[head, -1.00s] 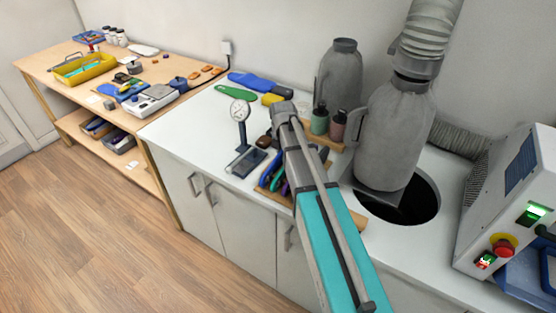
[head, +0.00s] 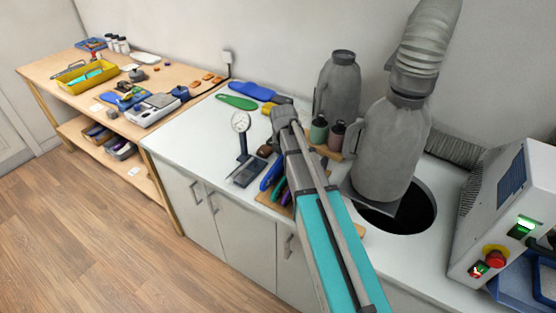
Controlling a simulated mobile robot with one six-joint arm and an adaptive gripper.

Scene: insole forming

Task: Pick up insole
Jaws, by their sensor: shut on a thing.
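A blue insole (head: 252,91) lies near the back wall on the white counter. A green insole (head: 236,102) lies just in front of it, to the left. A small yellow piece (head: 268,108) shows beside the end of my arm, by the right end of the blue insole. My gripper (head: 284,114) is over the back of the counter, at the right of these things. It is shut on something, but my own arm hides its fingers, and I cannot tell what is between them.
A dial gauge on a stand (head: 241,133) stands in front of the insoles. A rack of tools (head: 273,179) is by my arm. Bottles (head: 319,130), grey canisters (head: 388,150), a round hole (head: 412,215) and a machine (head: 500,215) are at right. A wooden workbench (head: 190,86) is at left.

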